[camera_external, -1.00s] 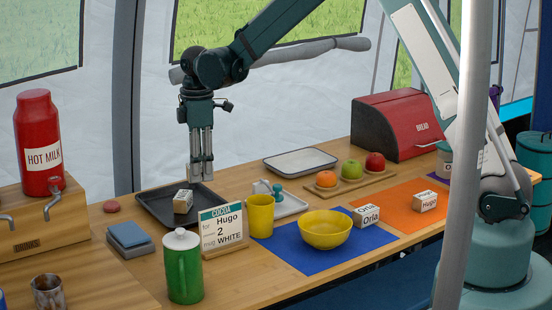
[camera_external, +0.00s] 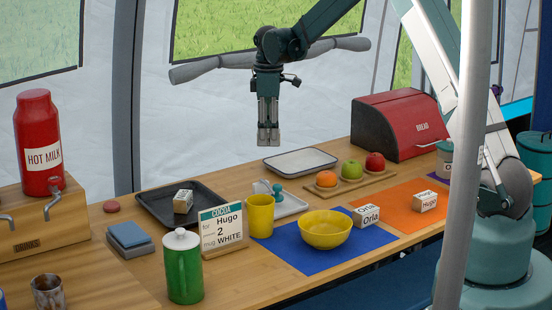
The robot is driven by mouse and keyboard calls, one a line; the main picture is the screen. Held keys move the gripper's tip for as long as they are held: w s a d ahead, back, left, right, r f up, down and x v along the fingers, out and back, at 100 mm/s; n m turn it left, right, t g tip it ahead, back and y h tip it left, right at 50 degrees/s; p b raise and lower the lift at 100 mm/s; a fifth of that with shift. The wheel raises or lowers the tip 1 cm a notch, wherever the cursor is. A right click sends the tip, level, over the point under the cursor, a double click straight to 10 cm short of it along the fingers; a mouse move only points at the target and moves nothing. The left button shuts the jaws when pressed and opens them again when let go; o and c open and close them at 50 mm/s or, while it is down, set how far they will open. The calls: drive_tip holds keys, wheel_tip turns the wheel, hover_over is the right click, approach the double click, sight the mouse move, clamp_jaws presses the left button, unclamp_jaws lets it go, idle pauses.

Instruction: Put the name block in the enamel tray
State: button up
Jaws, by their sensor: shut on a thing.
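My gripper (camera_external: 268,138) hangs in the air, fingers down, just left of and above the white tray with a dark rim (camera_external: 325,157). A name block reading Orla (camera_external: 368,216) stands at the blue mat's right edge. A name block reading Hugo (camera_external: 426,203) stands on the orange mat. Which tray is the enamel one is not certain; the white tray is empty.
An order card (camera_external: 222,230) for Hugo stands before the dark tray. A yellow mug (camera_external: 260,216), yellow bowl (camera_external: 326,230) and green pot (camera_external: 184,265) stand near it. Fruit (camera_external: 350,170) and a red bread box (camera_external: 398,125) are right of the white tray.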

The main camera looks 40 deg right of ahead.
drive_tip(key=d+m, duration=0.1)
drive_tip(key=d, duration=1.2)
drive_tip(key=shift+w, duration=0.4)
drive_tip(key=shift+f, duration=0.1)
drive_tip(key=b, duration=0.1)
hover_over(300, 166)
drive_tip(key=shift+f, duration=3.05)
drive_tip(key=shift+d, duration=0.1)
drive_tip(key=shift+f+b, duration=0.4)
drive_tip(key=shift+f, duration=1.5)
drive_tip(key=shift+f, duration=0.1)
drive_tip(key=o, duration=0.9)
wheel_tip(300, 166, up, 12)
drive_tip(key=shift+r+p, duration=0.15)
drive_tip(key=shift+p, duration=0.9)
